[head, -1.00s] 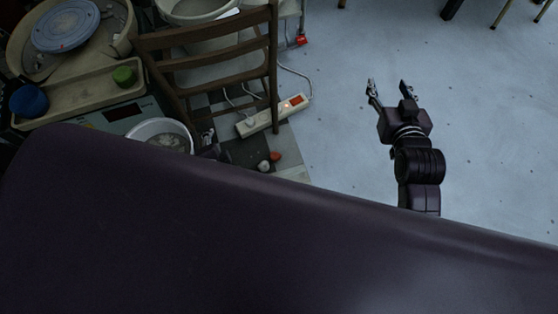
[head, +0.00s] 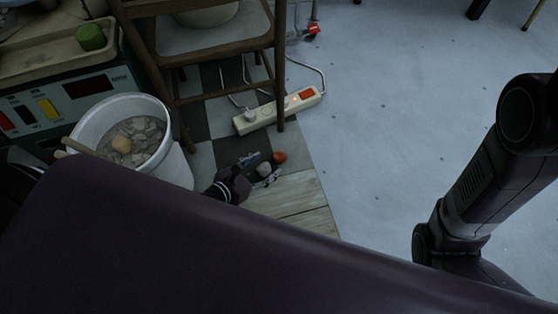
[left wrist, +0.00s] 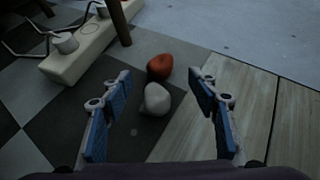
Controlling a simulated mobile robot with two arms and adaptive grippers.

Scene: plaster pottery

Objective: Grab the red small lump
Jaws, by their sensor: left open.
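The red small lump (head: 280,157) lies on the floor beside a white lump (head: 264,170). In the left wrist view the red lump (left wrist: 160,67) is just beyond the white lump (left wrist: 157,99), close to it. My left gripper (head: 261,169) is low over the floor and open. In the left wrist view its blue-padded fingers (left wrist: 160,80) stand on either side of the white lump, with the red lump just past the fingertips. It holds nothing. My right arm shows at the right of the head view, but its gripper is out of view.
A white power strip (head: 280,111) with cables lies beyond the lumps, near the legs of a wooden chair (head: 207,96). A white bucket (head: 183,165) of grey pieces stands left of my left gripper. Open blue-grey floor (head: 390,90) lies to the right.

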